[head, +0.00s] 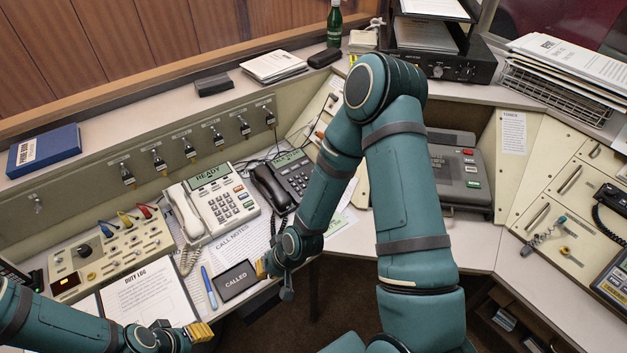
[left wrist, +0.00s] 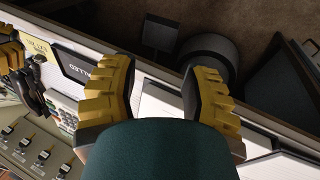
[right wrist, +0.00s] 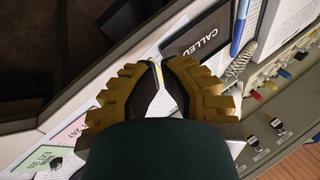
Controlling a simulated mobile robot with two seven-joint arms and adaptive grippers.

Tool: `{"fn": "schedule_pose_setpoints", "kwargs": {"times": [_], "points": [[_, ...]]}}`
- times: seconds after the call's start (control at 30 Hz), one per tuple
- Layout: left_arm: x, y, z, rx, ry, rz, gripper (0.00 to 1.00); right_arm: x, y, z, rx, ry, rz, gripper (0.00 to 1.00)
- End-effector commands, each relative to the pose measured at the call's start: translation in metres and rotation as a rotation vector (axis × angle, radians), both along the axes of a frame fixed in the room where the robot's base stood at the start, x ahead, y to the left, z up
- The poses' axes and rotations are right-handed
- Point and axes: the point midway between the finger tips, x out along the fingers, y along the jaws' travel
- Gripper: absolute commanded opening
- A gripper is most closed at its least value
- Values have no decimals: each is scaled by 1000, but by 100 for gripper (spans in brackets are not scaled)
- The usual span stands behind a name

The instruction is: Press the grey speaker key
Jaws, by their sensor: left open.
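The beige desk phone (head: 222,205) with a READY display stands left of centre in the head view, its handset (head: 186,212) resting on its left side. Small keys line its right side; I cannot make out which is the grey speaker key.
A dark phone (head: 283,180) stands right of the beige one, near my right arm. A switch panel (head: 110,254) and the duty log (head: 148,298) lie to the left. A blue pen (head: 209,287) lies beside the CALLED sign. A grey device (head: 459,172) is partly hidden behind my right arm.

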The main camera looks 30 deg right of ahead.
Motion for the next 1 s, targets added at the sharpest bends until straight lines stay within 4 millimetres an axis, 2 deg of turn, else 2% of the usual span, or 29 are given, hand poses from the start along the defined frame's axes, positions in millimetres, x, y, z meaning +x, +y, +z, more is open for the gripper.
{"fn": "schedule_pose_setpoints", "kwargs": {"times": [0.03,0.2,0.37,0.5,0.7,0.8,0.9,1.0], "points": [[0,0,0,0,0,0,47,22,-13,3,15,-40,-39,0],[0,0,-1,0,1,0,47,84,-56,19,56,-159,-138,0],[0,0,-1,0,1,0,47,130,-108,38,70,-263,-222,0],[0,0,-1,0,1,0,47,161,-159,57,67,-347,-289,0],[-1,0,-2,0,2,-1,47,188,-231,84,44,-444,-369,0],[-1,0,-2,0,2,-2,47,195,-258,94,30,-479,-395,0],[-1,0,-2,0,2,-2,47,199,-276,102,20,-501,-413,0],[-1,0,-2,0,2,-1,47,200,-286,106,15,-513,-423,0]]}}
